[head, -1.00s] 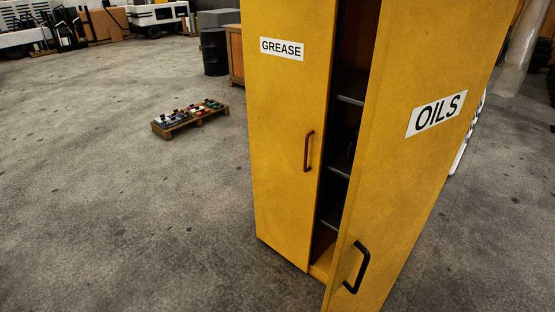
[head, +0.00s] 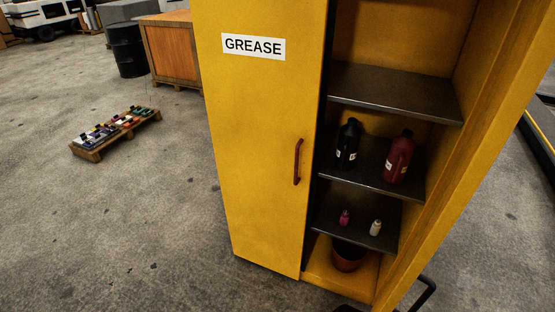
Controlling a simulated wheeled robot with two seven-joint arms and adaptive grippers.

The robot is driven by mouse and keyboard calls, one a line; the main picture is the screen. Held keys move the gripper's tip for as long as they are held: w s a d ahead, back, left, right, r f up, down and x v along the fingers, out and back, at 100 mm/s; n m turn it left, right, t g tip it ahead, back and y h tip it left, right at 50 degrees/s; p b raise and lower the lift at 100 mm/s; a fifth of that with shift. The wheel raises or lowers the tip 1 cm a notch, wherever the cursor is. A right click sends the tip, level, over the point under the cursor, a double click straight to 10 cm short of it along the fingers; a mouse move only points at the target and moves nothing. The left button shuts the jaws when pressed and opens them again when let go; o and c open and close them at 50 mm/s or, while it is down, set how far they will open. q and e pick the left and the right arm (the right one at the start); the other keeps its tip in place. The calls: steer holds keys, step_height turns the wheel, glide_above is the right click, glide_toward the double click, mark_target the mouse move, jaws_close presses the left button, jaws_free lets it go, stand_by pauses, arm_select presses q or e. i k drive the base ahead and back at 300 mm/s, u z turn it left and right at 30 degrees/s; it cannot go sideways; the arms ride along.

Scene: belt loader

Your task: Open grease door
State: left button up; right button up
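The yellow grease door (head: 250,130) is shut on the left half of the cabinet, in the middle of the head view. It carries a white GREASE label (head: 253,47). Its dark red upright handle (head: 298,161) sits near its right edge.
The open half has dark shelves (head: 395,88) with a black bottle (head: 348,144), a red bottle (head: 397,158), two small bottles and a bucket (head: 348,257). A pallet of small items (head: 117,134) lies on the floor at left.

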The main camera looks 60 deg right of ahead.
mark_target(261, 61)
steer(key=z, duration=0.35)
steer(key=i, duration=0.8)
steer(key=z, duration=0.65)
